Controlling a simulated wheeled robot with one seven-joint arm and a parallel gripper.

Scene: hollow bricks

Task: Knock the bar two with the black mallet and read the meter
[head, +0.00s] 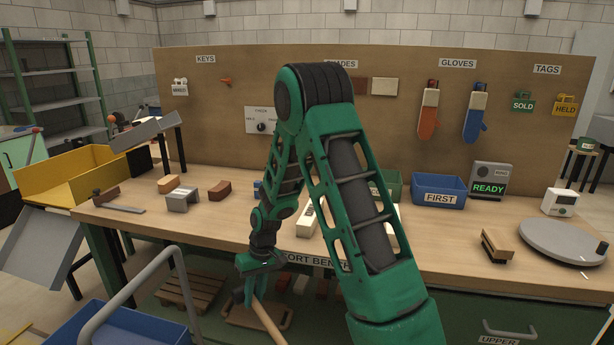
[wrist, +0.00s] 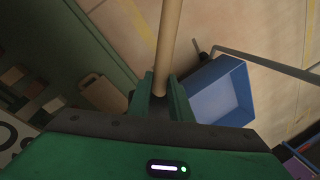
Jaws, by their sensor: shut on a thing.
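My gripper (head: 249,290) hangs in front of the bench's front edge and is shut on a pale wooden handle (head: 268,322). In the wrist view the handle (wrist: 168,45) runs from between the fingers (wrist: 160,98) up out of the picture. The handle's other end is out of view, so no mallet head shows. Pale blocks or bars (head: 306,222) lie on the bench, partly hidden behind my arm; no number on them is readable. A white boxed device with a small display (head: 560,202) stands at the bench's right; its reading is too small to tell.
The bench (head: 450,232) carries a grey box showing READY (head: 490,181), a blue FIRST bin (head: 438,190), a grey round plate (head: 562,241) and several bricks at left. A blue cart with a grey handle (head: 120,318) stands at lower left. A wooden board (wrist: 102,94) lies below.

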